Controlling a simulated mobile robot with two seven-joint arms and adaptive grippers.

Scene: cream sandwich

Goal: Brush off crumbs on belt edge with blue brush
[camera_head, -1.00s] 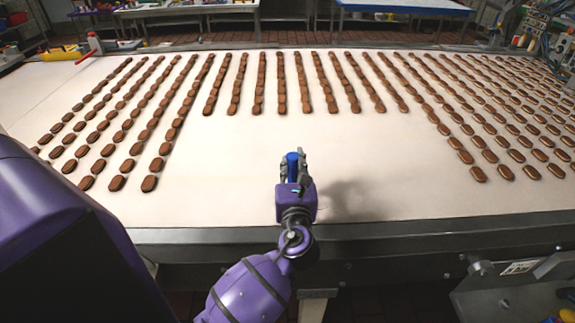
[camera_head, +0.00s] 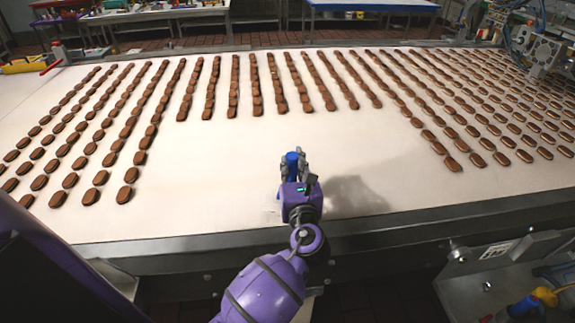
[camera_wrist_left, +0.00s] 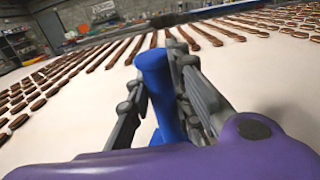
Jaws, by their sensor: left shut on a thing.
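My left gripper (camera_head: 294,168) is shut on the blue brush, held over the pale belt (camera_head: 230,165) near its front edge. The blue brush (camera_wrist_left: 153,75) shows its handle between the grey fingers in the left wrist view, with a wider blue part lower down. The bristles are hidden. I cannot tell whether the brush touches the belt. The front belt edge (camera_head: 180,240) runs as a dark metal rail under my arm. No crumbs can be made out. My right gripper is not in view.
Rows of brown biscuits (camera_head: 130,175) cover the left, back and right of the belt. The belt's front middle is clear around the gripper. A metal plate (camera_head: 495,270) and a blue and yellow tool (camera_head: 535,300) are at the lower right.

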